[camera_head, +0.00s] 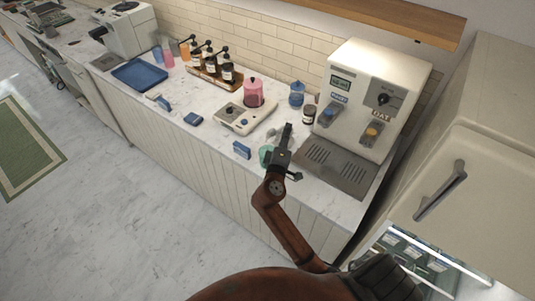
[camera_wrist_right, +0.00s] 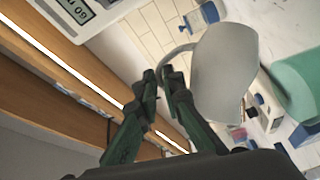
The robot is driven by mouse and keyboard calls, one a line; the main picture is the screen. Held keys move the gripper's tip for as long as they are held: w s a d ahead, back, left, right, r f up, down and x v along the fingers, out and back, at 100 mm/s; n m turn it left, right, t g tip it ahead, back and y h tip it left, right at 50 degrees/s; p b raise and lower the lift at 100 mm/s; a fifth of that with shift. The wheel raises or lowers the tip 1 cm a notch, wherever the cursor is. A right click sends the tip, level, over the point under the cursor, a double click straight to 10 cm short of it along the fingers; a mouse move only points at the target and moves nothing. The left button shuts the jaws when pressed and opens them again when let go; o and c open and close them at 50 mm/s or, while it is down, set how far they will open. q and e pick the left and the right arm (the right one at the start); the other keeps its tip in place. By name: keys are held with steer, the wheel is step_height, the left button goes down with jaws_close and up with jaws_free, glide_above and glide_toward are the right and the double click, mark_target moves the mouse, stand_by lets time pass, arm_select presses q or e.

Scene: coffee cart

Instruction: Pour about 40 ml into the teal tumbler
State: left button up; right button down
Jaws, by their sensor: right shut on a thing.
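The teal tumbler (camera_head: 265,155) stands on the counter just left of my right gripper (camera_head: 283,148), which partly covers it. The tumbler also shows large at the right edge of the right wrist view (camera_wrist_right: 298,84). In that view my right gripper (camera_wrist_right: 162,80) is shut on the thin handle of a pale grey pitcher (camera_wrist_right: 226,75). The pitcher is beside the tumbler in that view, its wall hiding its inside. I cannot make out the pitcher clearly in the head view, nor its tilt. The liquid levels are hidden. My left gripper is not in view.
A dispenser (camera_head: 371,93) with a drip tray (camera_head: 334,170) stands right of the gripper. A scale (camera_head: 238,121) with a pink vessel (camera_head: 253,91) is behind left. A small blue box (camera_head: 242,150) sits near the tumbler. The front counter further left is mostly clear.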

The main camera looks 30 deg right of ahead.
steer(key=shift+w+a+n, duration=0.1)
steer(key=shift+a+n, duration=0.05)
steer(key=shift+n, duration=0.15)
steer(key=shift+w+a+f+n+t+h+b, duration=0.2)
steer(key=shift+a+n+t+h+b, duration=0.3)
steer(key=shift+n+b, duration=0.5)
steer(key=shift+a, duration=0.1)
steer(key=shift+s, duration=0.15)
steer(key=shift+s+d+r+n+t, duration=0.1)
steer(key=shift+s+d+n+t, duration=0.1)
steer(key=shift+d, duration=0.35)
steer(key=shift+s+d+r+n+t, duration=0.1)
steer(key=shift+s+d+n, duration=0.1)
steer(key=shift+d, duration=0.3)
steer(key=shift+w+a+r+n, duration=0.1)
steer(key=shift+a+r+n, duration=0.05)
steer(key=shift+n, duration=0.35)
stand_by(0.7)
